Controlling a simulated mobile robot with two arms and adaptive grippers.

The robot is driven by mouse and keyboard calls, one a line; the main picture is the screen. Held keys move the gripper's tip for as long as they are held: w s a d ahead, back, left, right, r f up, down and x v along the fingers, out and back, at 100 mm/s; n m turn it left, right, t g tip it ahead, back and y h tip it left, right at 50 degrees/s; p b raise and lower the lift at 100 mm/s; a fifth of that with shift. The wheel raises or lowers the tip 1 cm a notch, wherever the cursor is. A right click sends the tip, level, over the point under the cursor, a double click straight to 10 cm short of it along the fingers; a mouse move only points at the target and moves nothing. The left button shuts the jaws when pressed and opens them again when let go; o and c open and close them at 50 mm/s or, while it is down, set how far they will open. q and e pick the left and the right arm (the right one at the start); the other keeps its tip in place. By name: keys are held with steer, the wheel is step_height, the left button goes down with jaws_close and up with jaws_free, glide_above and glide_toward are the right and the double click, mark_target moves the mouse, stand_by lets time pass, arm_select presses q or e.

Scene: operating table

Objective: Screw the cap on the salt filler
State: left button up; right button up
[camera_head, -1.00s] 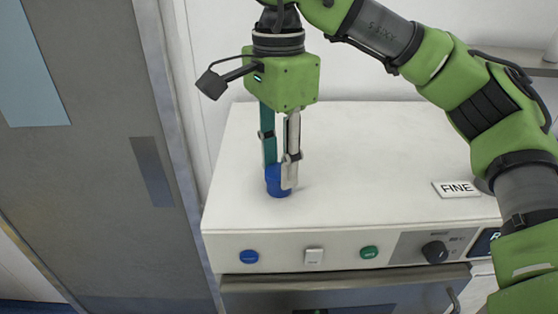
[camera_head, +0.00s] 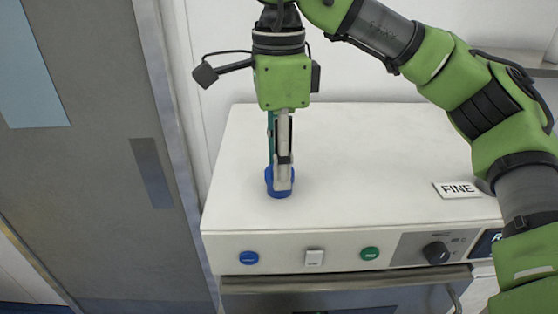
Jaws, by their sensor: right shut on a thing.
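A blue cap (camera_head: 271,190) sits low on the white top of the machine, near its front left part. My right gripper (camera_head: 280,178) points straight down and is shut on the cap, with its fingers partly covering it. The salt filler opening under the cap is hidden, so I cannot tell how the cap sits on it. My left gripper is not in view.
The white machine top (camera_head: 370,165) is clear around the cap. A FINE label (camera_head: 457,190) stands at its right front. A blue button (camera_head: 249,258), a green button (camera_head: 370,253) and a black knob (camera_head: 435,252) are on the front. A grey door (camera_head: 80,170) is at left.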

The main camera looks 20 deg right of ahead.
steer(key=shift+m, duration=1.4)
steer(key=m, duration=0.3)
steer(key=shift+b, duration=0.4)
steer(key=o, duration=1.1)
steer(key=shift+r+n+p, duration=0.2)
steer(key=shift+n+p, duration=0.35)
steer(key=shift+n, duration=0.05)
steer(key=shift+n+p, duration=0.3)
steer(key=shift+n, duration=0.5)
steer(key=n, duration=0.3)
steer(key=shift+f+n, duration=0.2)
steer(key=shift+n, duration=0.2)
